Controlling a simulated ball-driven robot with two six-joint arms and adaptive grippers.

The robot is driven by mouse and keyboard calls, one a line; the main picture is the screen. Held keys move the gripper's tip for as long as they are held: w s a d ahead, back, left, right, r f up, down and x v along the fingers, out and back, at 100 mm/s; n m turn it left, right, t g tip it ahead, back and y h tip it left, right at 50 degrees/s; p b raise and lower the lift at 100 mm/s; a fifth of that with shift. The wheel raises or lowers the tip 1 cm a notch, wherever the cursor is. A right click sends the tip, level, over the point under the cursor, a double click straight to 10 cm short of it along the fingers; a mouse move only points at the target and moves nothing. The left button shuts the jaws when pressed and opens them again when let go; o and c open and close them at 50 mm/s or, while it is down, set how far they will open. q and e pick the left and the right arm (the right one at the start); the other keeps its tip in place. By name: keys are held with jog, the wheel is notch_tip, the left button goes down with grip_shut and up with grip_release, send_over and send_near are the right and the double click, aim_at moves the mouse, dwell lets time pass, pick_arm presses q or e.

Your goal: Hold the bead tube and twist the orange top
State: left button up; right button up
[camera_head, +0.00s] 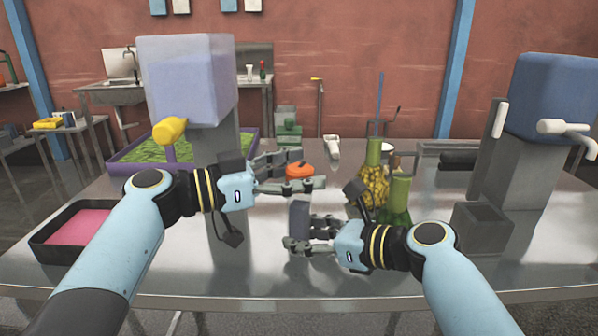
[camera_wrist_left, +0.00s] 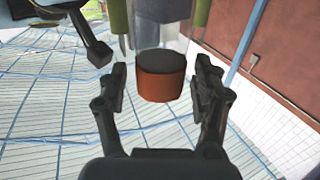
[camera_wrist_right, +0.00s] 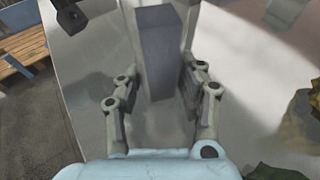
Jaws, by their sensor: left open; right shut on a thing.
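The orange top (camera_head: 299,170) sits between the spread fingers of my left gripper (camera_head: 308,172), which is open around it. In the left wrist view the orange top (camera_wrist_left: 162,82) is between the two fingers, with gaps on both sides. My right gripper (camera_head: 305,238) is shut on the bead tube, a grey upright body (camera_head: 299,214) below the orange top. In the right wrist view the grey tube (camera_wrist_right: 160,50) stands between the fingers. The joint between top and tube is hidden by my left lower finger in the head view. No beads can be made out in it.
A yellow-filled flask (camera_head: 373,188) and a green flask (camera_head: 397,198) stand close right of my right gripper. A pink-filled tray (camera_head: 43,243) is at left, a green-filled purple tray (camera_head: 118,158) behind. Two dispensers, white-purple (camera_head: 188,75) and blue (camera_head: 560,95), flank the metal table (camera_head: 262,268).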

pick_arm(q)
jog(key=c, duration=1.2)
jog(key=shift+c, duration=0.2)
jog(key=shift+m+g, duration=0.3)
jog(key=shift+g, duration=0.1)
jog(key=m+g+h, duration=0.1)
jog(key=m+g, duration=0.2)
jog(key=g, duration=0.2)
jog(key=shift+w, duration=0.1)
jog(key=shift+f+m+g, duration=0.1)
jog(key=shift+m+g, duration=1)
jog(key=shift+g, duration=0.8)
jog(key=o, duration=1.2)
